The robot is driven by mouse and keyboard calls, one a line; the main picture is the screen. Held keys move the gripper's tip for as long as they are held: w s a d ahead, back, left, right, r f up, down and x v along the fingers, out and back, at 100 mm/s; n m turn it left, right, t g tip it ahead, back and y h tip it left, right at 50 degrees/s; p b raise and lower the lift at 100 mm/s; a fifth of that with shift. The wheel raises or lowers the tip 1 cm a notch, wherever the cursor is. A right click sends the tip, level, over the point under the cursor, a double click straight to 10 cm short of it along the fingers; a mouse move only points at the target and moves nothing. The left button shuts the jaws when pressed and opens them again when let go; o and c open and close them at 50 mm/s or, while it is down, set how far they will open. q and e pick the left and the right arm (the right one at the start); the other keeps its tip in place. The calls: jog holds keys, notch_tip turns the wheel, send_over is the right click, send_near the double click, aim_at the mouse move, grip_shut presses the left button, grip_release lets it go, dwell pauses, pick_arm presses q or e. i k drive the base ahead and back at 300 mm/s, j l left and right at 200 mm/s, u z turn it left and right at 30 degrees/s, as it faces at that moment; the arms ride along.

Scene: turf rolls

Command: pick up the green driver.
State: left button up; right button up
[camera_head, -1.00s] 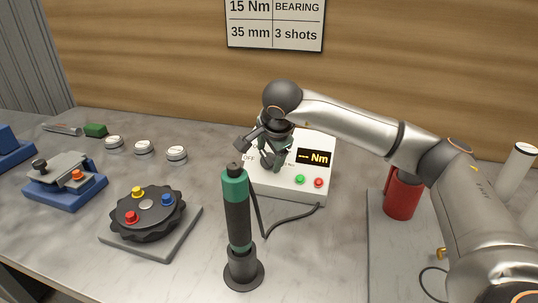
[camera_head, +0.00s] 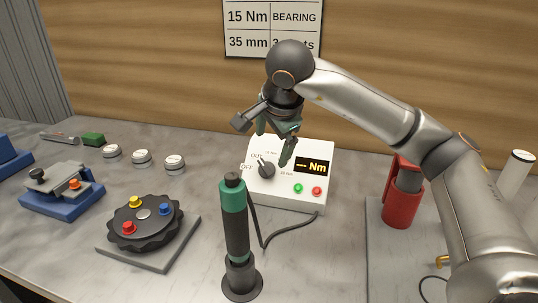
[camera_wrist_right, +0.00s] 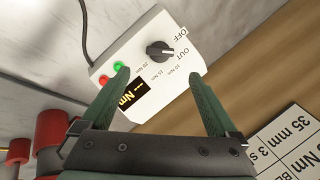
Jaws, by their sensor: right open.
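The green driver (camera_head: 236,225) stands upright in a dark round stand on the bench, front centre of the head view. It has a green upper band, a dark body and a dark tip, and a cable runs from it toward the white controller. My right gripper (camera_head: 276,150) is open and empty, above the white controller (camera_head: 310,200) and behind and above the driver. In the right wrist view, its two green fingers (camera_wrist_right: 160,85) are spread apart, with the controller's black knob (camera_wrist_right: 160,51) beyond them. The driver is not in the wrist view. My left gripper is not in view.
A black dial with coloured knobs (camera_head: 146,220) sits on a grey plate left of the driver. A blue fixture (camera_head: 62,195) and several round white pieces (camera_head: 141,157) lie farther left. A red cylinder (camera_head: 401,205) stands at right. Bare bench lies right of the driver.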

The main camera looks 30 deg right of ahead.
aim_at(233, 192)
jog(key=k+j, duration=0.3)
jog(key=k, duration=0.15)
jog(key=k+j, duration=0.25)
jog(key=k, duration=0.25)
